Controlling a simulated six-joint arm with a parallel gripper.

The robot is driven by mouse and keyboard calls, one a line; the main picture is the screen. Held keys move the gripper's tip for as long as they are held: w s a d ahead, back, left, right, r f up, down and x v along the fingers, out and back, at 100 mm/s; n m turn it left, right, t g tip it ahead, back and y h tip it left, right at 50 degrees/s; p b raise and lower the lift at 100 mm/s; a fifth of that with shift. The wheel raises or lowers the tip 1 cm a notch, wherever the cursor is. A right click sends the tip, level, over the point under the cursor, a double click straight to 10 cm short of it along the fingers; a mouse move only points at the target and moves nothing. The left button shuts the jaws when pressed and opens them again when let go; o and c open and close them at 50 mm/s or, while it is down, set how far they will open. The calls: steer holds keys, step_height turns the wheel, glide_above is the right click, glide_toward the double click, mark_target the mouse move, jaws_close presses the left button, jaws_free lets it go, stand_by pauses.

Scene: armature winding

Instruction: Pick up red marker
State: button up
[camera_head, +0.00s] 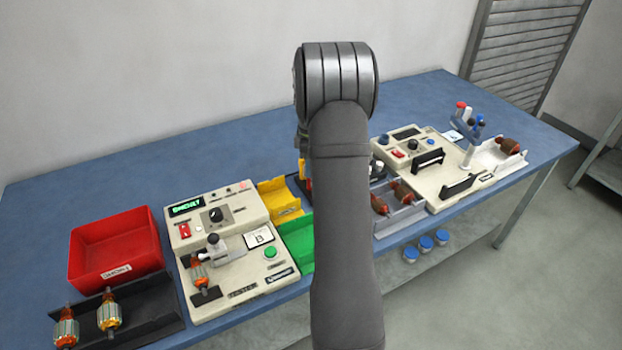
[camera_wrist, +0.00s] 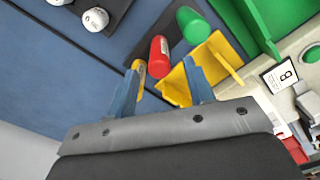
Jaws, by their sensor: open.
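In the wrist view, the red marker (camera_wrist: 159,57) stands in a dark holder (camera_wrist: 180,48), between a green cylinder (camera_wrist: 193,25) and a yellow one (camera_wrist: 139,67). My gripper (camera_wrist: 162,68) is open and empty, with its two blue fingers spread. The red marker appears between the fingertips in the picture; its depth from them is hard to tell. One finger overlaps the yellow cylinder, and I cannot tell whether they touch. In the head view, my arm hides the red marker and the gripper.
A yellow tray (camera_head: 279,203) lies close beside the holder, with a green tray (camera_head: 298,247) in front of it. A test unit (camera_head: 222,285) and red bin (camera_head: 118,244) stand left. A winding machine (camera_head: 442,180) stands right. The back left table is clear.

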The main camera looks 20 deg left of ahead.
step_height(320, 180, down, 6)
steer(key=shift+f, duration=0.25)
jaws_close()
stand_by(0.3)
